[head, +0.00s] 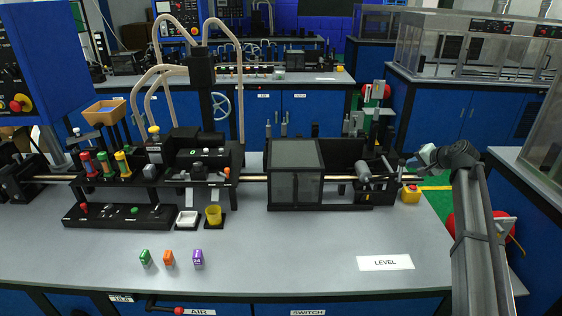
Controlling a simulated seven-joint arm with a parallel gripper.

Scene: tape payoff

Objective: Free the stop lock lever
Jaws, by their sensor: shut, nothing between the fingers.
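My gripper (409,161) is at the right end of the bench machine, with its fingers pointing left. It is shut and empty. Just left of its fingertips is a grey cylindrical part with a thin rod (364,172) on a black end block (376,195). I cannot tell which small part here is the stop lock lever, nor whether my fingertips touch anything.
A dark caged box (295,172) stands left of the end block. A white LEVEL label (385,262) lies on the bench. The front right of the bench (330,240) is mostly clear.

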